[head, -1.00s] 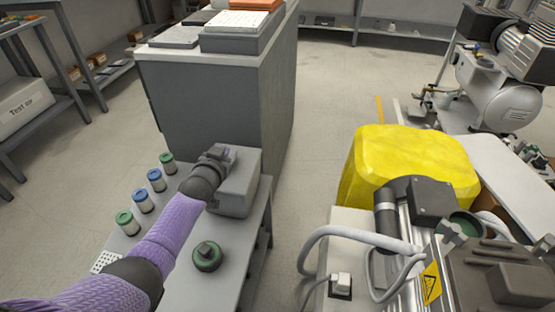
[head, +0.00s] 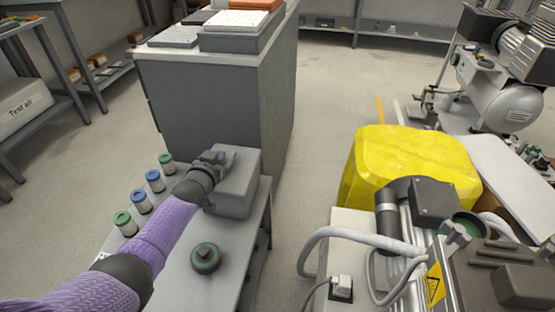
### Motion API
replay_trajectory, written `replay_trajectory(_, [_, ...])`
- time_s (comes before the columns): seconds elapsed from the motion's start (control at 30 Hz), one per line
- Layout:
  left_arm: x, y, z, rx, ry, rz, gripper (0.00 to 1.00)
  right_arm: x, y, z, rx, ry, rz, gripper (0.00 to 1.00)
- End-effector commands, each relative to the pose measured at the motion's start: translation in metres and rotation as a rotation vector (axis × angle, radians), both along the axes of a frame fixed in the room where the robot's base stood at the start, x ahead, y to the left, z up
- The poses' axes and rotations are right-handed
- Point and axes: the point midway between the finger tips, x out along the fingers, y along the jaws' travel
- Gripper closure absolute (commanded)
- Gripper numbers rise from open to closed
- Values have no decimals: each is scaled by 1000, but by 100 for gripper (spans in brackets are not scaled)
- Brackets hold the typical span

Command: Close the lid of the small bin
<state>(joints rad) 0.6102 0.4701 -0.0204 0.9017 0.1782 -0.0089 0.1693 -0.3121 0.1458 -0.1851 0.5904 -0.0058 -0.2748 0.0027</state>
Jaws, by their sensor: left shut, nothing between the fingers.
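The small bin (head: 239,190) is a grey box at the far end of the narrow grey bench. Its top looks flat and covered, so the lid (head: 238,165) appears down, though I cannot tell whether it is fully shut. My left gripper (head: 217,158) is shut and empty at the left edge of the bin's top. My left wrist hides part of the bin's left side. I cannot tell whether the fingers touch the lid. My right gripper is not in view.
Several capped jars (head: 155,181) stand along the bench's left edge. A dark green round cap (head: 205,258) lies nearer on the bench (head: 180,290). A grey cabinet (head: 200,105) stands just behind. A yellow bin (head: 412,165) and compressor parts are right, across clear floor.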

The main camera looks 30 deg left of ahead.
Motion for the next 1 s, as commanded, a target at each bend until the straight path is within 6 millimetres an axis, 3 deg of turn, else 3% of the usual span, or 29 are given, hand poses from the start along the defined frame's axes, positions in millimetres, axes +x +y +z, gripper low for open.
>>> replay_trajectory(0.27, [-7,-3,6,-2,0,0,100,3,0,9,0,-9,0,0])
replay_trajectory(0.5, [-52,-16,25,-3,-5,1,100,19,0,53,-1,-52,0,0])
replay_trajectory(0.63, [-75,-22,28,-1,-3,0,100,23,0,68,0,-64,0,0])
replay_trajectory(0.8, [-91,-26,26,-1,-2,0,100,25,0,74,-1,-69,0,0])
replay_trajectory(1.0, [-93,-27,23,0,0,0,100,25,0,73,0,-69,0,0])
